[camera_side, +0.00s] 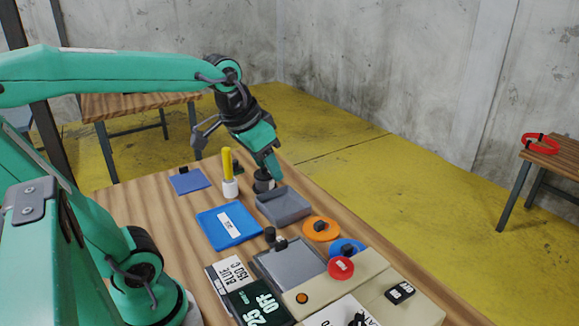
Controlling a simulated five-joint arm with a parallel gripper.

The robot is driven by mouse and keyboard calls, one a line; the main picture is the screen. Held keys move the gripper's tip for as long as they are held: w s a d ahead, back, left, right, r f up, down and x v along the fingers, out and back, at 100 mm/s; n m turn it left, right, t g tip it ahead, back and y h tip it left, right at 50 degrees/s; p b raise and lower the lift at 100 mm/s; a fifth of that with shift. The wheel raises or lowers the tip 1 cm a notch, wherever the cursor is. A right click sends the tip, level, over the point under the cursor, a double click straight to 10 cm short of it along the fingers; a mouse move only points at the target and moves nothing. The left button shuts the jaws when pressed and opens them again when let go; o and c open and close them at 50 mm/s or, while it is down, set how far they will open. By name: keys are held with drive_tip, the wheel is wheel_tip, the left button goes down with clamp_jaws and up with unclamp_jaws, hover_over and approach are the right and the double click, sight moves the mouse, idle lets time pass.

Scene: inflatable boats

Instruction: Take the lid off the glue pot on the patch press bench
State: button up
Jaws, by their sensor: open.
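A small dark round pot (263,184), which looks like the glue pot, stands on the wooden bench (325,196) behind the grey tray. Its dark top is partly hidden, so I cannot make out the lid clearly. My gripper (238,160) is open, with its fingers spread wide and pointing down. The teal finger comes down close to the dark pot's right side; I cannot tell whether it touches. The grey finger hangs farther left, above the bench.
Left of the pot stands a white holder (230,188) with an upright yellow stick. An orange disc (321,229) and the beige press (372,283) are nearer the front.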

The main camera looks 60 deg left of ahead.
drive_tip(key=w+a+g, duration=0.2)
drive_tip(key=w+a, duration=0.5)
drive_tip(key=n+g, duration=0.2)
drive_tip(key=g, duration=0.1)
hover_over(264, 167)
drive_tip(key=shift+h, duration=0.3)
drive_tip(key=f, duration=1.2)
drive_tip(key=shift+d+f, duration=0.3)
drive_tip(key=shift+a+f, duration=0.25)
drive_tip(key=shift+a, duration=0.05)
drive_tip(key=shift+f, duration=0.1)
drive_tip(key=shift+f, duration=3.8)
clamp_jaws()
